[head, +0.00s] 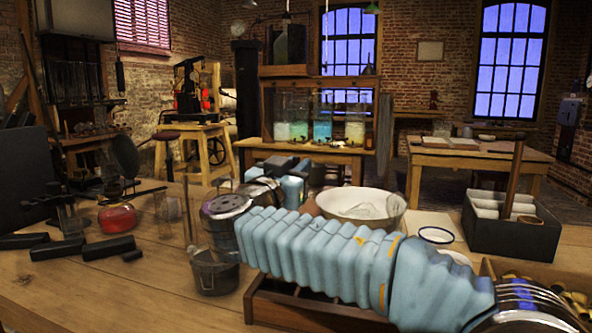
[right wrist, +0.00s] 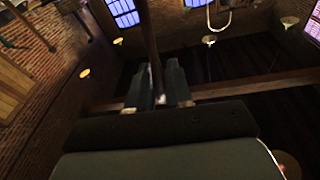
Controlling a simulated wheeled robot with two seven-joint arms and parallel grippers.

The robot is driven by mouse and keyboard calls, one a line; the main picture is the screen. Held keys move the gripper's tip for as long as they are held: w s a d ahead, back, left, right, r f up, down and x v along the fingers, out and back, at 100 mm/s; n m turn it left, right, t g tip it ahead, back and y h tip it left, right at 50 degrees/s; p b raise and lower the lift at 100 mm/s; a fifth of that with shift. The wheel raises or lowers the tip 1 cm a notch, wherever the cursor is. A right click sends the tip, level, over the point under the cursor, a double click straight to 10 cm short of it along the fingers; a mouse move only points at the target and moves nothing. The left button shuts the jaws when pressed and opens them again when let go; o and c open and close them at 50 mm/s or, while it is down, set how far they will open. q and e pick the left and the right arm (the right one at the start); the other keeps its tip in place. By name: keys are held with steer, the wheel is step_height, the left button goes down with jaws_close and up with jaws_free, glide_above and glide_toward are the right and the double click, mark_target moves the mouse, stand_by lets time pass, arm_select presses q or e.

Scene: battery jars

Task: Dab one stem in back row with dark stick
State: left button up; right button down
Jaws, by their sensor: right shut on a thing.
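My right arm crosses the head view from the lower right and folds back behind its own wrist. My right gripper (right wrist: 159,92) shows best in the right wrist view, its two dark fingers close together. It is shut on a thin dark stick (right wrist: 153,55) that seems to run up between the fingers. In the head view the gripper and held stick are too small and covered to make out. A brown stick (head: 513,178) stands upright in a dark box (head: 500,239) with white compartments on the right. I cannot make out any row of stems. My left gripper is not in view.
A black pot (head: 213,273) with a thin rod stands left of my arm. A white basin (head: 385,205) is behind it. A wooden slotted tray (head: 262,308) lies partly under the arm. Black blocks (head: 58,249) and a red flask (head: 117,218) lie left.

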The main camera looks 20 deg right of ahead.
steer(key=shift+f+b, duration=0.3)
steer(key=shift+b, duration=0.25)
stand_by(0.9)
steer(key=shift+r, duration=0.1)
stand_by(0.8)
